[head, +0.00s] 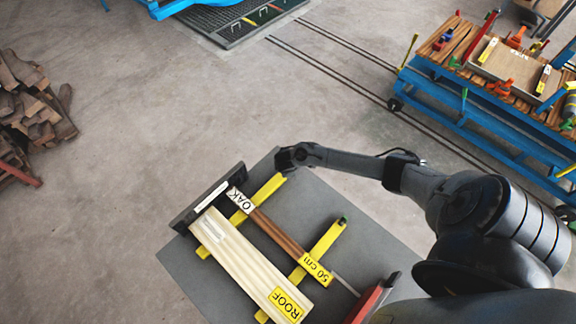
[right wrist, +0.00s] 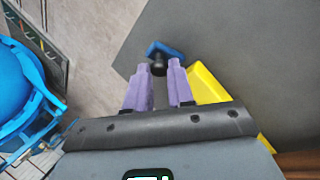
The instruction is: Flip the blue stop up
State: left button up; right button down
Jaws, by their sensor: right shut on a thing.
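The blue stop (right wrist: 167,50) shows in the right wrist view as a small blue bar on a dark round knob, at the grey table's edge beside a yellow bar (right wrist: 205,84). My right gripper (right wrist: 159,72) has its purple fingers closed around the dark part of the stop, just below the blue bar. In the head view my right gripper (head: 286,160) is at the table's far corner, at the end of the yellow bar (head: 268,188), and it hides the stop. My left gripper is not in view.
The grey table (head: 372,240) carries a pale board marked ROOF (head: 245,262), a brown OAK strip (head: 275,232), a second yellow bar (head: 328,240) and a dark end plate (head: 208,197). A blue tool cart (head: 480,110) stands at the upper right. Wood scraps (head: 30,110) lie at left.

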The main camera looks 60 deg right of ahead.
jog(key=c, duration=1)
grip_release()
jog(key=shift+r, duration=0.1)
jog(key=p+v, duration=0.3)
jog(key=v, duration=0.7)
jog(key=shift+a+r, duration=0.1)
jog(key=shift+r, duration=0.2)
